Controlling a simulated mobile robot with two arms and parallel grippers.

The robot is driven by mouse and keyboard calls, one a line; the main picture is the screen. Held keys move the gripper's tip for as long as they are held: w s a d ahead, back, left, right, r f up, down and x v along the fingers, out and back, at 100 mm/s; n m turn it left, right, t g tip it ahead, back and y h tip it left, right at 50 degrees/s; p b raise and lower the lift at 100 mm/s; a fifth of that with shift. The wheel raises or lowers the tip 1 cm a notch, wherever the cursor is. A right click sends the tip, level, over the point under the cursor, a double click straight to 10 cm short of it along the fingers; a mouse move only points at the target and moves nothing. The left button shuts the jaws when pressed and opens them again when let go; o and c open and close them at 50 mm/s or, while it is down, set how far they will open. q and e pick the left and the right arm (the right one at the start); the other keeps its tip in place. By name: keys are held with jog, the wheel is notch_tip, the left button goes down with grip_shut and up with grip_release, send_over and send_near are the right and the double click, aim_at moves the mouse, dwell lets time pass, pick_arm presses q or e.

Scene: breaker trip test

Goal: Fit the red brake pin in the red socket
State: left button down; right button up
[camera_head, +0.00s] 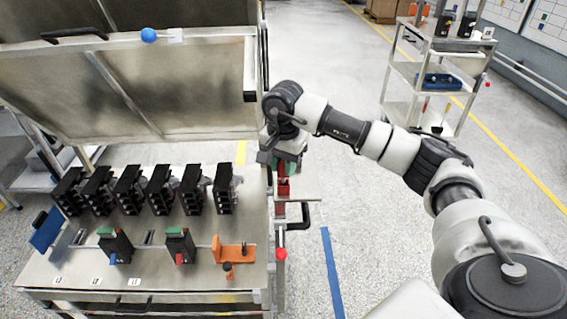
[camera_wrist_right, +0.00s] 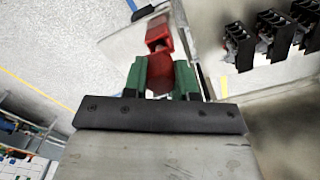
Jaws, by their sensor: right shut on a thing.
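My right gripper (camera_head: 286,163) is at the right side of the metal bench, pointing down. In the right wrist view its two green fingers (camera_wrist_right: 160,80) are shut on the red brake pin (camera_wrist_right: 159,84), of which only a dark red part shows between them. The red socket (camera_wrist_right: 157,34) is just beyond the fingertips in that view. In the head view the red socket (camera_head: 283,188) is right below the gripper at the bench's side. The pin and socket are very close; I cannot tell whether the pin's end is inside. My left gripper is not in view.
A row of black breakers (camera_head: 160,190) stands on the bench top (camera_head: 205,262), with an orange bracket (camera_head: 232,252) near its right edge. A raised metal lid (camera_head: 150,90) is behind. A red knob (camera_head: 281,254) is by the bench's side.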

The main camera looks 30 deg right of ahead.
jog(key=shift+f+b, duration=1.1)
jog(key=shift+f, duration=0.35)
jog(key=o, duration=1)
notch_tip(320, 180, up, 11)
jog(key=shift+f+b, duration=0.1)
jog(key=shift+b, duration=0.65)
